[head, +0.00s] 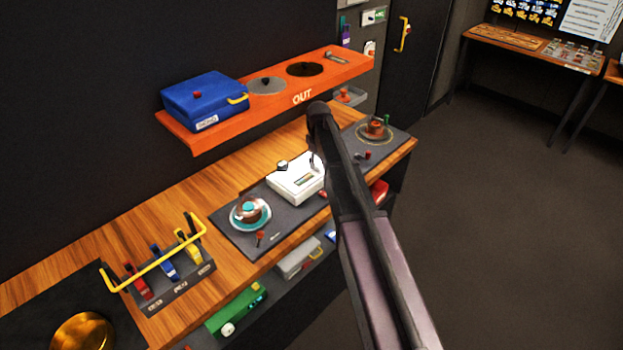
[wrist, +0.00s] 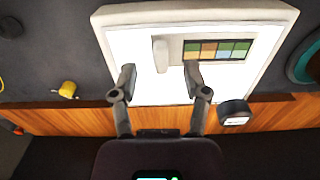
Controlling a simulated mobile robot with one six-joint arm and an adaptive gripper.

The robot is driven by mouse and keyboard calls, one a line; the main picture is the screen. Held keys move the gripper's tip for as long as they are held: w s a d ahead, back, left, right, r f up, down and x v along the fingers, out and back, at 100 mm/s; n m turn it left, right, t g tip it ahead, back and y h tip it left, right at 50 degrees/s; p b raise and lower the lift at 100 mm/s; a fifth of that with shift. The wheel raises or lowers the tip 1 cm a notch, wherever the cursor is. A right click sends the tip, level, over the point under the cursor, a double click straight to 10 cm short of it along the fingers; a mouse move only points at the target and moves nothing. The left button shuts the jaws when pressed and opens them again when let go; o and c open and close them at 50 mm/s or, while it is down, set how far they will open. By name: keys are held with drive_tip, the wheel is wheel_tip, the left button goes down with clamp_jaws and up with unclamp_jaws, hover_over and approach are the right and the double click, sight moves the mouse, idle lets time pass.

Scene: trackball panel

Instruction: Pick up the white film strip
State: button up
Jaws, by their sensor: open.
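In the head view the strip (head: 304,181) is small on the white box (head: 285,186). My gripper (wrist: 160,76) is open. In the wrist view its two fingertips are on either side of the tab's lower end, with a gap on both sides. My arm hides part of the bench in the head view.
A dark mat (head: 235,238) holds the box, a teal-rimmed dish (head: 250,213) and a red-and-brown device (head: 375,127). An orange shelf (head: 320,88) with a blue case (head: 205,100) hangs above. A yellow-barred lever block (head: 170,275) stands left. A dark knob (wrist: 234,112) is near my right finger.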

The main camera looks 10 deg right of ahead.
drive_tip(key=shift+f+b, duration=1)
drive_tip(key=shift+f, duration=0.3)
clamp_jaws()
